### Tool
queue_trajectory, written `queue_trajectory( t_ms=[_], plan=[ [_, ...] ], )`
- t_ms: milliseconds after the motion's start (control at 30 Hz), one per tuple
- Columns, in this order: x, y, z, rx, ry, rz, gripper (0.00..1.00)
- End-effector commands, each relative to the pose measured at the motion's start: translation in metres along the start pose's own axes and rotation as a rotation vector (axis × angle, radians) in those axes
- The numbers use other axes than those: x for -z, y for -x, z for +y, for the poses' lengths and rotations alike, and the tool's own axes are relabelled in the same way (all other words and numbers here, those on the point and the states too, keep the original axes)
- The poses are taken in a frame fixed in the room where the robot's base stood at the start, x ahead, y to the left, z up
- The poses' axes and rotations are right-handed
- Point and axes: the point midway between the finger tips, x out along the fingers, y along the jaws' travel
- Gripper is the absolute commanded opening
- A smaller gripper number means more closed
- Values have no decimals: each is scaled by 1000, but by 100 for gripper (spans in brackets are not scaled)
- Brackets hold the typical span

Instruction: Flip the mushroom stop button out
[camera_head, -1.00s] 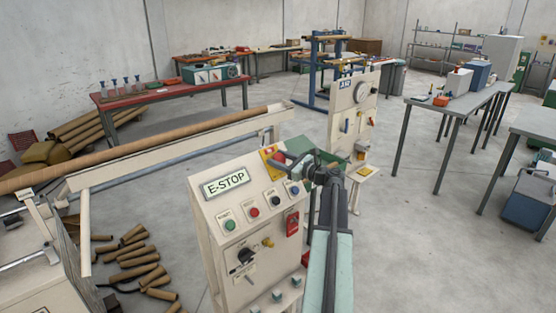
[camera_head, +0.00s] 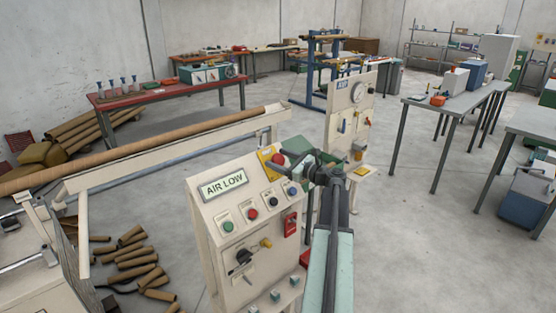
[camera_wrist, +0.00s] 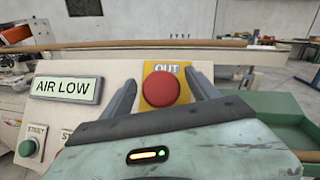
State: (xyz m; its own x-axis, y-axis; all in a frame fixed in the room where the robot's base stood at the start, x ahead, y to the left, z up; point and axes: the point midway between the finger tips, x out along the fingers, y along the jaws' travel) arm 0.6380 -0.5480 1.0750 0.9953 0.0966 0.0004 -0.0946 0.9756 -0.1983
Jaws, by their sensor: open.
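The red mushroom stop button (camera_wrist: 161,88) sits on a yellow plate (camera_wrist: 146,101) at the top right of the control panel. In the wrist view the plate reads OUT above the button. In the head view the red button (camera_head: 278,159) shows partly beside my gripper (camera_head: 292,163). My gripper is open, with one finger on each side of the button in the wrist view (camera_wrist: 162,93). I cannot tell whether the fingers touch it. The panel's display (camera_head: 223,184) reads AIR LOW; it also shows in the wrist view (camera_wrist: 66,89).
The panel also carries a green button (camera_head: 228,226), a red button (camera_head: 252,214), a black button (camera_head: 273,201), a blue button (camera_head: 292,190) and a red switch (camera_head: 290,223). An air panel with a gauge (camera_head: 358,92) stands behind. A long brown tube (camera_head: 130,155) lies beyond the control panel.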

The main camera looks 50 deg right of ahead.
Motion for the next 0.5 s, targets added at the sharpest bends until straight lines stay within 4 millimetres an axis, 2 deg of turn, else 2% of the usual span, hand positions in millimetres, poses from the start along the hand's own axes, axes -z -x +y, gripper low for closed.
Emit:
queue_trajectory(
  t_ms=[300, 500],
  plan=[
    [0, 59, 1, 2, 0, 0, 69],
    [0, 74, 1, 0, 0, 0, 69]
  ],
)
